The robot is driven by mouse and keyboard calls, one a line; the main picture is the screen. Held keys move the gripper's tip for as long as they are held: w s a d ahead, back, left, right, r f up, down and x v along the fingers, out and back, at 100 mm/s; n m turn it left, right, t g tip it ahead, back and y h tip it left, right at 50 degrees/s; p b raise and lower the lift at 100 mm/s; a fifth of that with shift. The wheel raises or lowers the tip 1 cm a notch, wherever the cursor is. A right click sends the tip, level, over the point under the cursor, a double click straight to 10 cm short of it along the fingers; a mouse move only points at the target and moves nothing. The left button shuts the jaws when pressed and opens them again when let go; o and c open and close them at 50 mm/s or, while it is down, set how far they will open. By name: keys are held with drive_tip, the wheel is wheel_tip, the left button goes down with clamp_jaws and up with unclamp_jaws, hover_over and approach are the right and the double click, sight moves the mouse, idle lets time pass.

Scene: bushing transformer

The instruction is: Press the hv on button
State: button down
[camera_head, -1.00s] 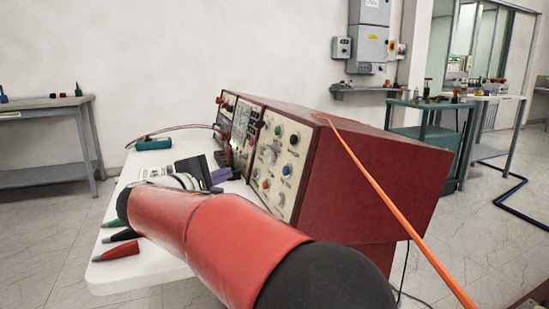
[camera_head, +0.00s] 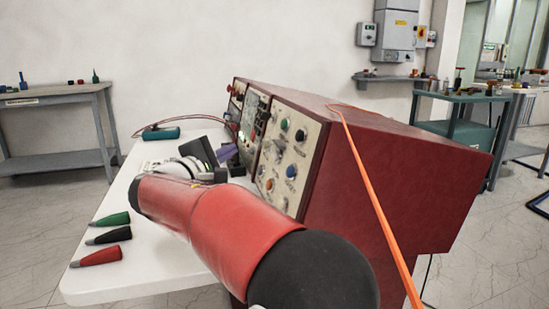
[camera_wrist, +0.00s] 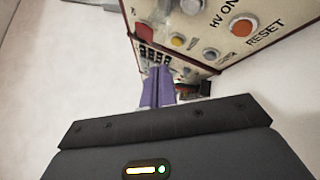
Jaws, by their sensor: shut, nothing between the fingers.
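The red console (camera_head: 375,170) stands on a white table, its cream control panel (camera_head: 295,135) facing left. In the wrist view the printed HV ON label is at the top, with a pale round button (camera_wrist: 190,6) beside it, partly cut off by the frame edge. An orange button (camera_wrist: 240,27) sits by the RESET label. My gripper shows purple fingers (camera_wrist: 158,88), shut and empty, pointing along the console front. In the head view the purple fingers (camera_head: 229,153) are left of the panel, apparently apart from it. My red arm hides part of the lower panel.
Green, black and red cone-tipped pieces (camera_head: 108,236) lie on the white table (camera_head: 125,285) at the left. A teal object (camera_head: 162,133) lies at its far end. An orange cable (camera_head: 375,200) runs over the console top and down its side. Benches stand behind on both sides.

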drive_tip(key=w+d+f+b, duration=0.1)
drive_tip(key=d+b, duration=0.1)
drive_tip(key=d, duration=0.5)
drive_tip(key=shift+w+d+f+b, duration=0.15)
drive_tip(key=shift+w+f+b, duration=0.1)
drive_tip(key=shift+f+b, duration=0.15)
idle(1.7)
drive_tip(key=shift+w+d+b, duration=0.1)
drive_tip(key=shift+d+b, duration=0.25)
drive_tip(key=shift+d, duration=0.05)
drive_tip(key=shift+w+d+f+b, duration=0.1)
drive_tip(key=shift+d+f+b, duration=0.1)
drive_tip(key=shift+d+b, duration=0.25)
idle(0.9)
drive_tip(key=shift+a, duration=0.1)
drive_tip(key=shift+s+a+r+p, duration=0.2)
drive_tip(key=shift+a+p, duration=0.1)
drive_tip(key=shift+a, duration=0.4)
drive_tip(key=shift+a, duration=0.1)
drive_tip(key=shift+s+a+r+p, duration=0.15)
drive_tip(key=shift+a+r+p, duration=0.1)
drive_tip(key=shift+a, duration=0.5)
drive_tip(key=shift+s+a+r+p, duration=0.2)
drive_tip(key=shift+a+p, duration=0.1)
drive_tip(key=shift+a, duration=0.5)
drive_tip(key=shift+s+a+r+p, duration=0.15)
drive_tip(key=shift+a+p, duration=0.1)
drive_tip(key=shift+a, duration=0.5)
